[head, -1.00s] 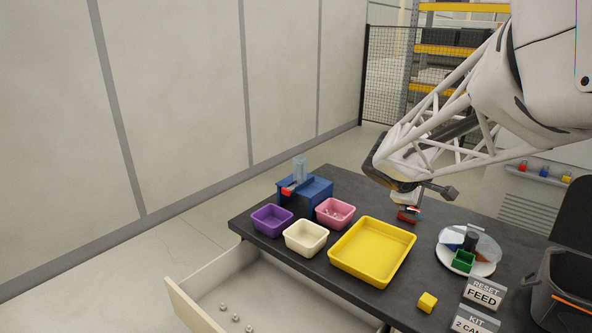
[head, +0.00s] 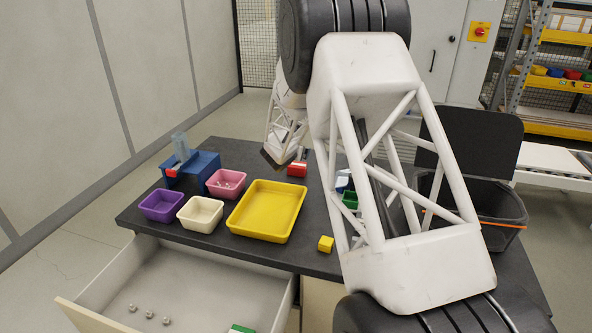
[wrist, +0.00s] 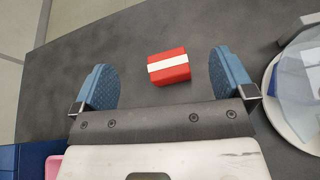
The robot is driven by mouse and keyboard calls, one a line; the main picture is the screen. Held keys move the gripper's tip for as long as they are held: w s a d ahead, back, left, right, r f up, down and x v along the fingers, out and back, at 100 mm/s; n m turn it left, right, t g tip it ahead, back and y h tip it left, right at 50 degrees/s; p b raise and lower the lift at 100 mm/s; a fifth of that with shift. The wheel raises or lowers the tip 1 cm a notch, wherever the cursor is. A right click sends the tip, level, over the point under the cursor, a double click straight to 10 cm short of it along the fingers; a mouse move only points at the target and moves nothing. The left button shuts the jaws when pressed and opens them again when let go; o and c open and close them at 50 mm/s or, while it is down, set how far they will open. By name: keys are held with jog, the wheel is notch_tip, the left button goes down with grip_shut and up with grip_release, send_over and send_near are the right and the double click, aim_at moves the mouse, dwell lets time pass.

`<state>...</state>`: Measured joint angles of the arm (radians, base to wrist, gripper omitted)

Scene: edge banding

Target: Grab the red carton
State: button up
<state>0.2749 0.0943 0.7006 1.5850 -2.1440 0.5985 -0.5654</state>
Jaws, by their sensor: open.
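The red carton (wrist: 168,67) has a white band across its top and lies on the dark table, between and beyond the fingertips in the wrist view. It also shows in the head view (head: 297,169), just right of the end of my arm. My gripper (wrist: 164,76) is open, with one blue finger on each side of the carton. Neither finger appears to touch it. In the head view the fingers are hidden behind my arm.
A yellow tray (head: 268,211), purple bin (head: 162,206), cream bin (head: 200,214), pink bin (head: 226,183) and blue fixture (head: 203,165) stand on the table. A yellow cube (head: 326,244) is near the front edge. An open drawer (head: 190,285) juts out below. A round plate (wrist: 290,105) lies right of my gripper.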

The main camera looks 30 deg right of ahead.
aim_at(296, 168)
jog(key=w+f+n, duration=0.1)
jog(key=w+d+f, duration=0.1)
jog(key=f, duration=0.1)
jog(key=shift+n+t, duration=0.3)
jog(key=shift+n, duration=0.1)
jog(key=shift+f, duration=0.15)
jog(key=shift+f, duration=2.85)
jog(key=shift+f, duration=0.4)
jog(key=shift+w+d+f, duration=0.1)
jog(key=shift+f, duration=0.15)
jog(key=shift+x, duration=2.4)
